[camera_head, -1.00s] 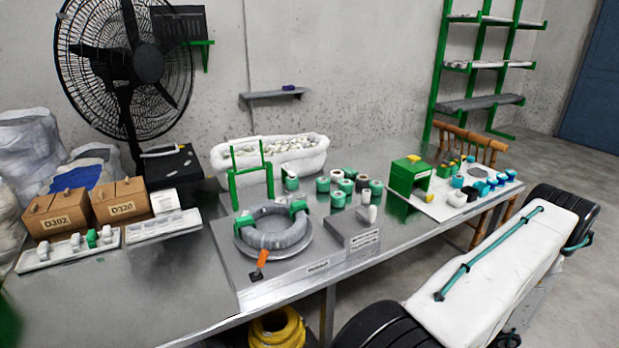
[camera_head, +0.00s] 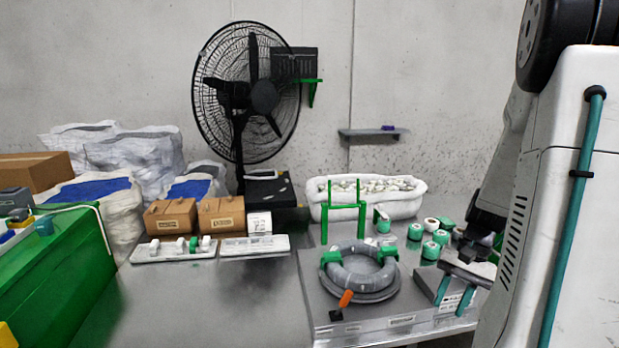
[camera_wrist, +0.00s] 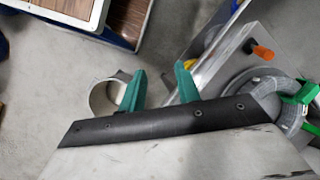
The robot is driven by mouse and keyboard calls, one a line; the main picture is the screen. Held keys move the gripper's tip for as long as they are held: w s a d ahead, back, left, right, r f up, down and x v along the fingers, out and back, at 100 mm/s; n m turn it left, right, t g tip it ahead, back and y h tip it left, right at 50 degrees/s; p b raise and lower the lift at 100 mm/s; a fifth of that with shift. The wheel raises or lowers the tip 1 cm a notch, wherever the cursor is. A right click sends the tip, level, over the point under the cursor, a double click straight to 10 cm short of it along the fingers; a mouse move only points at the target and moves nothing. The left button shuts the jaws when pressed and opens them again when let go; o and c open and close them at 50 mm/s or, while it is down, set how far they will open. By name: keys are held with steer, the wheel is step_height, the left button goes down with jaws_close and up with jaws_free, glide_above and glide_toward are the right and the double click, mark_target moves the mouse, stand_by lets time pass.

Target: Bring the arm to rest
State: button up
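My gripper (camera_head: 454,298) shows at the right in the head view, with two teal fingers pointing down beside the grey cable coil, above the right end of the steel table. In the wrist view, my gripper (camera_wrist: 160,86) has its fingers apart with nothing between them. Below them in that view are grey floor and the table's edge. My white arm link stands upright at the right of the head view and hides the table's right part. The grey cable coil (camera_head: 352,275) with green clips lies on a round plate on the table.
A steel table (camera_head: 220,300) holds cardboard boxes (camera_head: 170,217), white trays (camera_head: 255,245), a white tub (camera_head: 395,208) and several green-and-white rolls (camera_head: 430,250). A green box (camera_head: 60,285) stands at the left. A black fan (camera_head: 240,95) is behind. The table's left front is bare.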

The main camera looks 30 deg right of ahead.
steer(key=s+a+r+n+h, duration=0.1)
steer(key=a+r+n, duration=0.2)
steer(key=a+r, duration=0.2)
steer(key=s+a+r+n+t+h, duration=0.1)
steer(key=a+r+n, duration=0.3)
steer(key=a, duration=0.8)
steer(key=s+a+r+n+t+h, duration=0.1)
steer(key=s+a+r+n+h, duration=0.1)
steer(key=a+r, duration=0.5)
steer(key=shift+s+a+r+n+h, duration=0.15)
steer(key=shift+s+a+n+h, duration=0.3)
steer(key=shift+a+n, duration=0.7)
